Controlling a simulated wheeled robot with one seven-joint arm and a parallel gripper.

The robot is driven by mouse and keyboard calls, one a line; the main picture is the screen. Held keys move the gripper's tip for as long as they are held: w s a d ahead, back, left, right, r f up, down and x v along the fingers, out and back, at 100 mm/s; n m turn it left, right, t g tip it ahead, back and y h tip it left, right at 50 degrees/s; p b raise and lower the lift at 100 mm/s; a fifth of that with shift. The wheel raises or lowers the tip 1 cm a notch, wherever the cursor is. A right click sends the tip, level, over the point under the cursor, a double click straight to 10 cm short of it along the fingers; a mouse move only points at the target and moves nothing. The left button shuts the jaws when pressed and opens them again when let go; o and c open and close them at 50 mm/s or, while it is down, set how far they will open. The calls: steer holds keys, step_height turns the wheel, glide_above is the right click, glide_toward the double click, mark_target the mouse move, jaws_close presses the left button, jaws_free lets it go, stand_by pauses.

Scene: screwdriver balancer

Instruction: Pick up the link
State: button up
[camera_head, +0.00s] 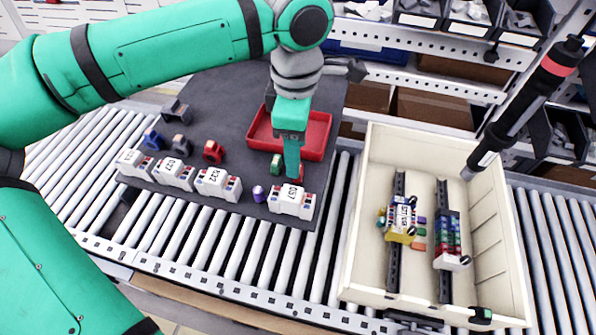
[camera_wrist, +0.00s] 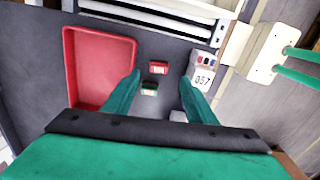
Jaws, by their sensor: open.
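No part is marked as the link, so I cannot tell for certain which one it is. My gripper (camera_head: 292,176) points down over the dark mat, just behind the white block labelled 057 (camera_head: 291,201). In the wrist view my gripper (camera_wrist: 160,77) is open, with its fingers apart. A small red part (camera_wrist: 159,67) and a small green part (camera_wrist: 150,88) show between the fingers, nothing gripped. In the head view the green part (camera_head: 276,164) is left of the fingers; the red part is mostly hidden behind them. The 057 block (camera_wrist: 202,75) is beside the right finger.
A red tray (camera_head: 262,137) lies behind my gripper. Several white blocks, coloured parts and a purple cylinder (camera_head: 258,193) stand on the mat (camera_head: 215,105). A cream crate (camera_head: 350,235) with two railed assemblies is at right. A screwdriver (camera_head: 520,105) hangs above it.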

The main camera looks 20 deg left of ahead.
step_height(320, 180, down, 5)
steer(key=shift+w+f, duration=0.1)
steer(key=c, duration=1.3)
